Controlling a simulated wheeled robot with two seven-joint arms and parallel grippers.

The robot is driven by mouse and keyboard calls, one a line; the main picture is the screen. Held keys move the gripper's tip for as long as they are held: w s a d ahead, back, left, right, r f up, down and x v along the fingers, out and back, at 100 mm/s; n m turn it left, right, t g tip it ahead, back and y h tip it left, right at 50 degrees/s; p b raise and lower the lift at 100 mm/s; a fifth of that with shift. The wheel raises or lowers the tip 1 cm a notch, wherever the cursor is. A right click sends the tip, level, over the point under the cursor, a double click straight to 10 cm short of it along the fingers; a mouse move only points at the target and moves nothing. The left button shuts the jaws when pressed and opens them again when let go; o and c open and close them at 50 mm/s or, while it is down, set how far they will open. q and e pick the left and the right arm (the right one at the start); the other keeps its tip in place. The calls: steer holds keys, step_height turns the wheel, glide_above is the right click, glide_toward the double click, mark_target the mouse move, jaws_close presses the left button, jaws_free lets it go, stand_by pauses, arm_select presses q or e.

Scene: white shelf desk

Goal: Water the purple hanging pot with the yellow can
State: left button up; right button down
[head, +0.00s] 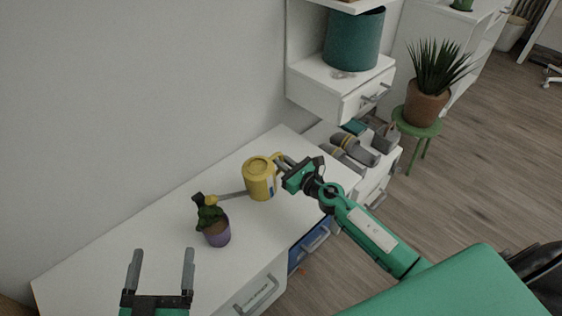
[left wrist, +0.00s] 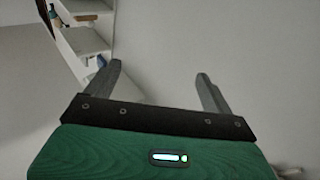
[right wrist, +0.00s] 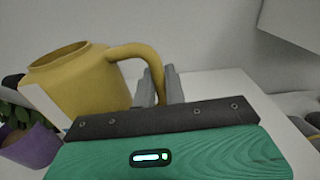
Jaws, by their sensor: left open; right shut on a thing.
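The yellow can (head: 259,181) is over the white desk in the head view, its spout (head: 228,196) reaching left toward the plant in the purple pot (head: 218,236). My right gripper (head: 285,166) is shut on the can's handle. In the right wrist view, the yellow can (right wrist: 85,85) looks close to upright, with the purple pot (right wrist: 32,147) behind it at the left. The spout's end is beside the plant's leaves; I cannot tell whether they touch. My left gripper (head: 162,270) is open and empty at the near left; its fingers also show in the left wrist view (left wrist: 160,90).
The white desk (head: 130,240) is clear to the left of the pot. A raised drawer unit (head: 335,85) with a teal pot (head: 353,40) stands at the back. Grey shoes (head: 352,152) lie right of the desk. A spiky plant in a terracotta pot (head: 425,103) stands on a green stool (head: 418,125).

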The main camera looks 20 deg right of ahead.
steer(key=shift+w+d+r+n+p, duration=0.1)
steer(key=shift+d+r+n+p, duration=0.1)
steer(key=shift+r+n+p, duration=0.5)
arm_select(q)
steer(key=s+d+f+g, duration=0.2)
steer(key=f+g, duration=0.3)
steer(key=f, duration=0.3)
steer(key=shift+s+f+y, duration=0.15)
steer(key=shift+s+y, duration=0.15)
steer(key=shift+s, duration=0.6)
arm_select(e)
steer(key=shift+d+r+n, duration=0.1)
steer(key=shift+r+n, duration=0.5)
steer(key=shift+r, duration=0.2)
